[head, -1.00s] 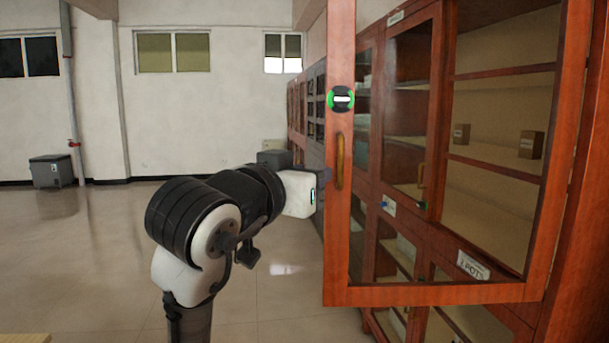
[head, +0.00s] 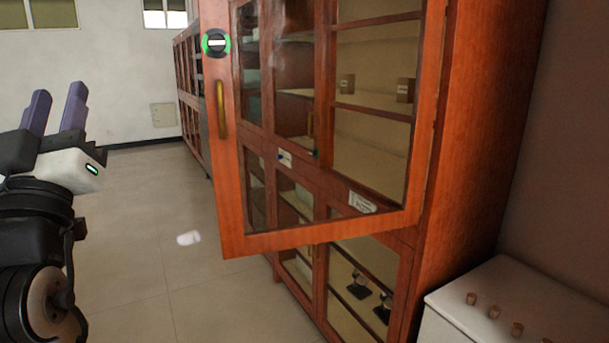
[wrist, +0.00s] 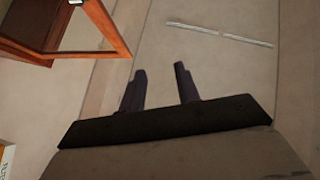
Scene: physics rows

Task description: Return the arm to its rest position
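My gripper (head: 57,112) is at the left edge of the head view, with its two purple-grey fingers pointing up and a gap between them. It is open and empty; the two fingers also show apart in the wrist view (wrist: 160,88). My arm is folded below it. The cabinet door (head: 229,190), red-brown with a glass pane and a brass handle (head: 221,110), stands swung open to the right of my gripper. The gripper is clear of the door and handle. In the wrist view the door frame (wrist: 112,30) shows at the upper left.
The tall wooden cabinet (head: 470,120) fills the right, with small boxes (head: 406,90) on a shelf. A white counter (head: 470,295) with several small brown pieces stands at the lower right. Open tiled floor (head: 150,230) lies between my arm and the cabinet.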

